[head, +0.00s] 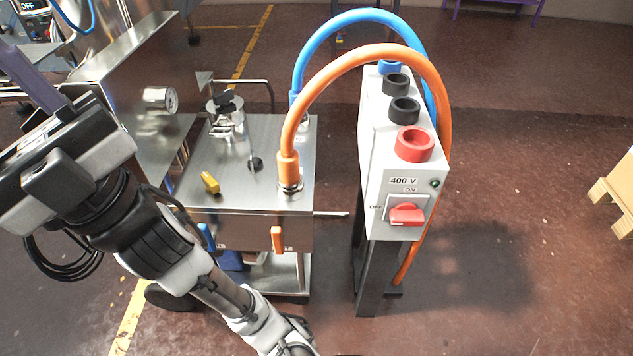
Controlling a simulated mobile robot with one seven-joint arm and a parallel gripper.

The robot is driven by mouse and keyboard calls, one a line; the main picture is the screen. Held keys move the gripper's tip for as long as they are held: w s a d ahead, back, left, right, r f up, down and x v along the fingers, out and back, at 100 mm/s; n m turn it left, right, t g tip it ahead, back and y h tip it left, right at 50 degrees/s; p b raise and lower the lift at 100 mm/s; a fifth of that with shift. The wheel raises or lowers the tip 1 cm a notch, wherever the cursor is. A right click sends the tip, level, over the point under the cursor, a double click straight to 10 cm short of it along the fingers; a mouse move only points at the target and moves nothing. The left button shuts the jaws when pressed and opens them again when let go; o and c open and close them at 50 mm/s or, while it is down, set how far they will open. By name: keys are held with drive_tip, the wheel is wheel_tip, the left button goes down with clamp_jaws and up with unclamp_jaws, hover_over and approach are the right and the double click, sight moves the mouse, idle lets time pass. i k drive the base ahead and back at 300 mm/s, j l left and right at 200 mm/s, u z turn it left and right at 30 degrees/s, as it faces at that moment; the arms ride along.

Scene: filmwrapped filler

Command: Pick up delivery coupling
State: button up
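No part is labelled as the delivery coupling, so I cannot tell for sure which it is. An orange hose coupling (288,171) stands upright in a port on the steel machine top (232,150). A blue hose (299,82) comes down behind it, its lower end partly hidden by the orange hose. My gripper (58,145) is at the far left, raised and well apart from both hose ends. Its fingertips do not show clearly, so I cannot tell whether it is open or holds anything.
A grey cabinet (377,174) with black and red round sockets and a red switch stands right of the machine. Both hoses arch towards it. A yellow handle (210,182) and a lidded steel vessel (226,124) are on the machine top. The floor at right is mostly clear.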

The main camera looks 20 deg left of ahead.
sight(290, 176)
drive_tip(key=i+l+u, duration=0.2)
drive_tip(key=u, duration=0.15)
drive_tip(key=i+l+u, duration=0.15)
drive_tip(key=l+u, duration=0.2)
drive_tip(key=i+l+u, duration=0.15)
drive_tip(key=u, duration=0.2)
drive_tip(key=l, duration=0.1)
